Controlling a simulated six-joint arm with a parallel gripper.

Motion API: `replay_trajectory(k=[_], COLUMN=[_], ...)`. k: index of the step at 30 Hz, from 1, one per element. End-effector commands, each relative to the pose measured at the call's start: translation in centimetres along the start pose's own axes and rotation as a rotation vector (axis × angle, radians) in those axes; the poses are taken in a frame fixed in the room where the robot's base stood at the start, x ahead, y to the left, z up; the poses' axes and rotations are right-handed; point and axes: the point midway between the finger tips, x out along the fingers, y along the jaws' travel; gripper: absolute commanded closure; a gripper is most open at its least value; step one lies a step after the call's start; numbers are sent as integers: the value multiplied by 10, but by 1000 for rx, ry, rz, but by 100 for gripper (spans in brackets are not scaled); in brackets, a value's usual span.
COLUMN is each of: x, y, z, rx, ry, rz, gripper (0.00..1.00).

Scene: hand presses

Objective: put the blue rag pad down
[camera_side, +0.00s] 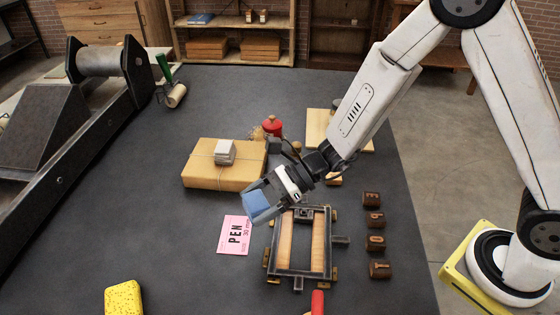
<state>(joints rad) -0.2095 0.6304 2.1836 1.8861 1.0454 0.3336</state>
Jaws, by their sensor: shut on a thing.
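The blue rag pad (256,206) is held in my gripper (263,198), whose jaws are shut on it. The pad shows as a tilted blue square at the jaw ends. In the picture it lies just above the pink card (235,236) and left of the dark metal frame (273,245). From this single view I cannot tell how high the pad is over the table, or whether it touches it.
A wrapped parcel (203,177) with a small white block stack (225,152) lies behind the gripper. Wooden letter blocks (376,243) stand at the right. A yellow sponge (123,299) lies at the front left. A large press (110,85) fills the left. The dark tabletop (170,235) is bare left of the card.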

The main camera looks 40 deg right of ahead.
Motion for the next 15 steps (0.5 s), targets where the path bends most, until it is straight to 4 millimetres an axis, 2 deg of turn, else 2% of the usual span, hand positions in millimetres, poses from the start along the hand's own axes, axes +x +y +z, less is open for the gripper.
replay_trajectory(k=[1, 9, 15], x=[12, 64, 88], y=[9, 58, 87], z=[5, 25, 34], rx=[-12, -59, -84], ry=[-1, -3, -5], rz=[28, 148, 212], gripper=[67, 67, 67])
